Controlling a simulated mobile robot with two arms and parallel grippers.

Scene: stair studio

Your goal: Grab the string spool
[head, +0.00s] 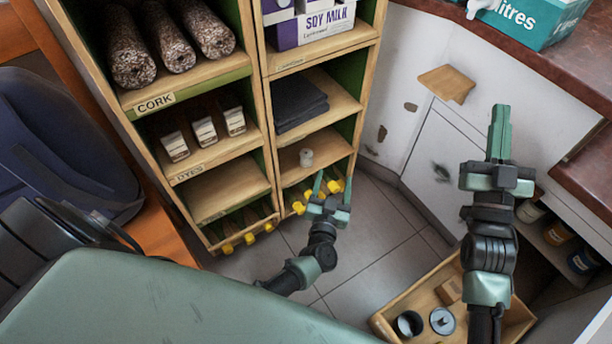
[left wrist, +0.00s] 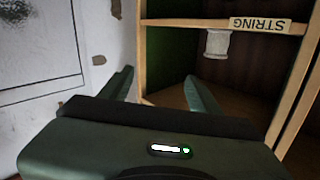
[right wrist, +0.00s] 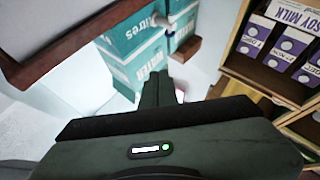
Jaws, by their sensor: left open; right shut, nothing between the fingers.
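The string spool (head: 306,157) is a small pale spool standing on a lower shelf of the right-hand shelf column. In the left wrist view the spool (left wrist: 217,43) shows upside down beside the label reading STRING (left wrist: 260,25). My left gripper (head: 331,184) is open and empty, in front of the shelf and a little below and right of the spool in the head view, apart from it. My right gripper (head: 499,133) is shut and empty, well to the right, in front of the white cabinet.
Yellow-ended items (head: 298,208) lie at the bottom. A wooden crate (head: 384,325) sits on the floor at lower right. Grey floor tiles (head: 370,235) are clear.

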